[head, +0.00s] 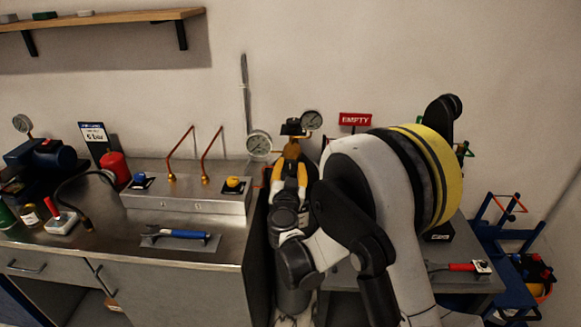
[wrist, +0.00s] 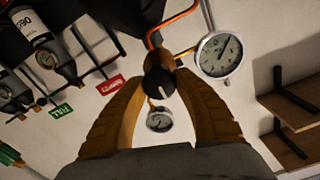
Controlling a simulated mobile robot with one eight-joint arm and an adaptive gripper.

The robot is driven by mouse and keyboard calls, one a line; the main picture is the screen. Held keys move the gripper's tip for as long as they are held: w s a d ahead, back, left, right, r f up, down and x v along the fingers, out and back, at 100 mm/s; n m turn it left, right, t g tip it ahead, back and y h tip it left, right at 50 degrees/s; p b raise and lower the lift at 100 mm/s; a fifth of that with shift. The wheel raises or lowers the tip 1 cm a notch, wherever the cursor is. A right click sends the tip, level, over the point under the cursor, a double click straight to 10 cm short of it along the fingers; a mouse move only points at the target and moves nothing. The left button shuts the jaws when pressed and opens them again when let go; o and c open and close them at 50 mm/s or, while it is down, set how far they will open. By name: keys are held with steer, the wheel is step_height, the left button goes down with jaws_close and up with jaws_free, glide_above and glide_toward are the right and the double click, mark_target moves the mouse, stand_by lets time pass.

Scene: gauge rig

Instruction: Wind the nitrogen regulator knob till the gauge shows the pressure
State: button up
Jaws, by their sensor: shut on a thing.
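My gripper (head: 291,148) is shut on the black regulator knob (wrist: 158,82), with one tan finger on either side of it in the wrist view. The knob has a pale mark on its face. A round white gauge (wrist: 217,54) hangs right of the knob in the wrist view, its dark needle slanting to the upper right; its numbers are too small to read. A smaller gauge (wrist: 159,119) shows between the fingers. In the head view one gauge (head: 259,143) is left of my gripper and another (head: 311,119) is just right. A card (head: 94,133) on the bench seems to read 6 bar.
A steel bench (head: 130,245) with a raised box, yellow and blue knobs and a blue-handled tool stands at left. A red EMPTY sign (head: 355,119) is on the wall. Cylinders (wrist: 45,50) and a green FULL sign (wrist: 62,110) show in the wrist view. A shelf (head: 100,18) is above.

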steer(key=m+b, duration=0.1)
steer(key=m, duration=0.3)
steer(key=shift+f+b, duration=0.1)
steer(key=shift+b, duration=0.3)
steer(key=m+b, duration=0.1)
steer(key=m, duration=0.4)
steer(key=shift+d, duration=0.1)
steer(key=m+b, duration=0.1)
steer(key=m, duration=0.3)
steer(key=shift+f+m, duration=0.1)
steer(key=shift+m, duration=0.2)
steer(key=shift+m+b, duration=0.4)
steer(key=shift+m, duration=1.7)
steer(key=o, duration=1.2)
